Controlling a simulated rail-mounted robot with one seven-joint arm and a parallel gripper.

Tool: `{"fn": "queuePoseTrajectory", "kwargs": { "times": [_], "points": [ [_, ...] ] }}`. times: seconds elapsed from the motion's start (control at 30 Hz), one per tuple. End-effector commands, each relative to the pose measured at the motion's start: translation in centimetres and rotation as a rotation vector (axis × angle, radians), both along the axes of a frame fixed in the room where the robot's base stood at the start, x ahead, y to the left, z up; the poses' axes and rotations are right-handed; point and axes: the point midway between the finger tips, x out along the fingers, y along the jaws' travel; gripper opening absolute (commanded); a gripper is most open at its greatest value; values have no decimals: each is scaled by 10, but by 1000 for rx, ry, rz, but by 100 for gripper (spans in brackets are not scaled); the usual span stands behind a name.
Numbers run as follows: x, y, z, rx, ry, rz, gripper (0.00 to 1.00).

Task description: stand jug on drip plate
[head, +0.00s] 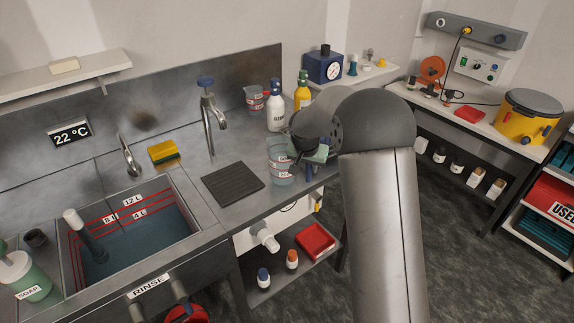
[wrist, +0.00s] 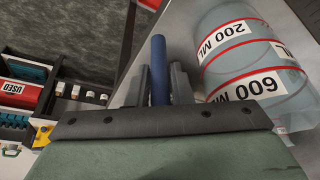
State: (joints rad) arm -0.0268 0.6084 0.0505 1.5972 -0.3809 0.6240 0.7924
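The clear jug (head: 282,162) with red lines and white labels is upright at the right end of the steel counter, beside my gripper (head: 309,165). In the wrist view the jug (wrist: 250,65) fills the upper right. My gripper's dark fingers (wrist: 160,88) lie close on both sides of a blue upright bar (wrist: 159,65), which looks like the jug's handle. Whether the jug's base touches the counter cannot be told. The drip plate (head: 232,184), a dark ribbed mat, lies bare on the counter left of the jug.
A tap (head: 209,125) stands behind the drip plate. A white bottle (head: 275,108), a yellow bottle (head: 302,92) and another marked vessel (head: 255,98) stand behind the jug. The water-filled sink (head: 140,235) is at left. The counter's front edge runs close to the jug.

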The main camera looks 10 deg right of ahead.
Motion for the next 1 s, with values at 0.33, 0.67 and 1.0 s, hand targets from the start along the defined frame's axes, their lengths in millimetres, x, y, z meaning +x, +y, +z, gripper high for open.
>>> {"fn": "queuePoseTrajectory", "kwargs": {
  "times": [0.33,0.67,1.0],
  "points": [
    [0,0,1,0,-1,0,0],
    [1,0,30,1,-6,-1,0],
    [-67,8,96,0,-6,1,0]
  ]
}}
